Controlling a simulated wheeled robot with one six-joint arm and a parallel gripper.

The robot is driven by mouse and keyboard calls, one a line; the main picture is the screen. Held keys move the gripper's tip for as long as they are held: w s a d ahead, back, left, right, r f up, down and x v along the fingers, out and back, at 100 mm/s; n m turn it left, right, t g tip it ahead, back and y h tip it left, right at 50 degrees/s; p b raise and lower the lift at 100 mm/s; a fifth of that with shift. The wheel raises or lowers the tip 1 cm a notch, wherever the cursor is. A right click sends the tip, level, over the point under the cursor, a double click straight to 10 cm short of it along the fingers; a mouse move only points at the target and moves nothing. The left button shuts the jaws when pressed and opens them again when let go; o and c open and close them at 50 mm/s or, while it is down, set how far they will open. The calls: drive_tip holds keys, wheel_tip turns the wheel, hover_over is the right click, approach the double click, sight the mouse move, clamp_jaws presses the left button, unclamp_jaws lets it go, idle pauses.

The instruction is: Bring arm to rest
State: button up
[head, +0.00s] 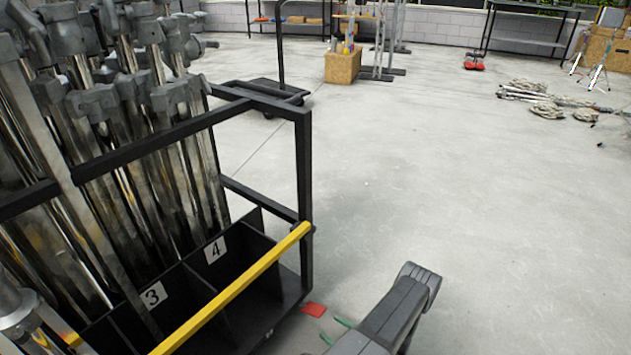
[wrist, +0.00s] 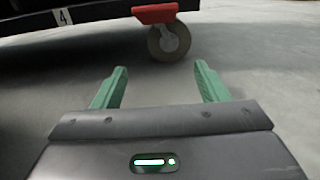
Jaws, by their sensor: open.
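My gripper (wrist: 160,84) shows in the wrist view with its two green fingers spread apart and nothing between them. In the head view my gripper (head: 334,329) is at the bottom, partly hidden by my own dark grey arm, with the green fingers just showing. It is beside the lower right corner of a black cart (head: 305,180). In the wrist view the cart's edge (wrist: 110,12) and a caster wheel (wrist: 168,40) with a red pedal (wrist: 155,13) lie beyond the fingers, apart from them.
The cart holds several metal stands (head: 130,120) and has a yellow bar (head: 235,285) across its front. Bins marked 3 and 4 show below. Grey floor (head: 450,200) is clear to the right. Coiled ropes (head: 545,105), a wooden box (head: 343,66) and shelves (head: 530,25) are farther back.

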drive_tip(key=shift+v, duration=2.15)
